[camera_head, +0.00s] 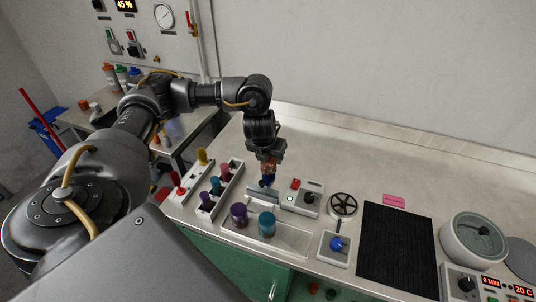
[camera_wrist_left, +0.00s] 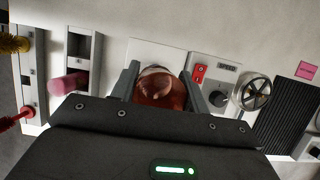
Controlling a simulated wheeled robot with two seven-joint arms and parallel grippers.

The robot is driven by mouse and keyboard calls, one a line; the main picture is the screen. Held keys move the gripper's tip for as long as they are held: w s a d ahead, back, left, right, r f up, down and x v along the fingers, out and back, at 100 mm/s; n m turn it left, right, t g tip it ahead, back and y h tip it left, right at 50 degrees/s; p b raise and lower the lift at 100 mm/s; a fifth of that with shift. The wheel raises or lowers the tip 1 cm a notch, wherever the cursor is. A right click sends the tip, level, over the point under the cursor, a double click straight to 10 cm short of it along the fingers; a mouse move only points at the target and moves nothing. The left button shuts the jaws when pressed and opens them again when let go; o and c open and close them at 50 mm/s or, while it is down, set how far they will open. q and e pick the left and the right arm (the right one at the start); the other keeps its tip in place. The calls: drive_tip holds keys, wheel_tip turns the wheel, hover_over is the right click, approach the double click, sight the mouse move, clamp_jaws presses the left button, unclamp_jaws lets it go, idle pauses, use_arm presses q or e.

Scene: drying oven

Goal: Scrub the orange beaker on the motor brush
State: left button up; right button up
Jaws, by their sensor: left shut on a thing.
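The orange beaker (camera_head: 268,168) is held between the fingers of my left gripper (camera_head: 267,158), which is shut on it. In the left wrist view the beaker (camera_wrist_left: 160,92) shows reddish-brown and glassy, with a finger on each side. It is right above a light grey bracket-like unit (camera_head: 262,195), where something dark blue (camera_head: 267,182), seemingly the brush, shows just under the beaker. I cannot tell whether the brush is inside the beaker. A control box (camera_head: 302,198) with a red switch and a knob stands just right of it. My right gripper is not in view.
A rack (camera_head: 218,196) with purple, teal and pink pieces stands left of the unit. Purple (camera_head: 239,215) and teal (camera_head: 266,224) beakers stand in front on a tray (camera_head: 290,240). A handwheel (camera_head: 343,206) and black mat (camera_head: 396,250) lie right. The counter behind is clear.

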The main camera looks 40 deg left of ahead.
use_arm(q)
drive_tip(key=shift+f+b, duration=2.1)
drive_tip(key=shift+f, duration=0.9)
drive_tip(key=shift+r, duration=0.1)
drive_tip(key=shift+r+p, duration=0.55)
drive_tip(key=shift+p, duration=0.15)
wheel_tip(320, 180, up, 7)
drive_tip(key=p, duration=0.7)
drive_tip(key=shift+r, duration=0.1)
idle(0.3)
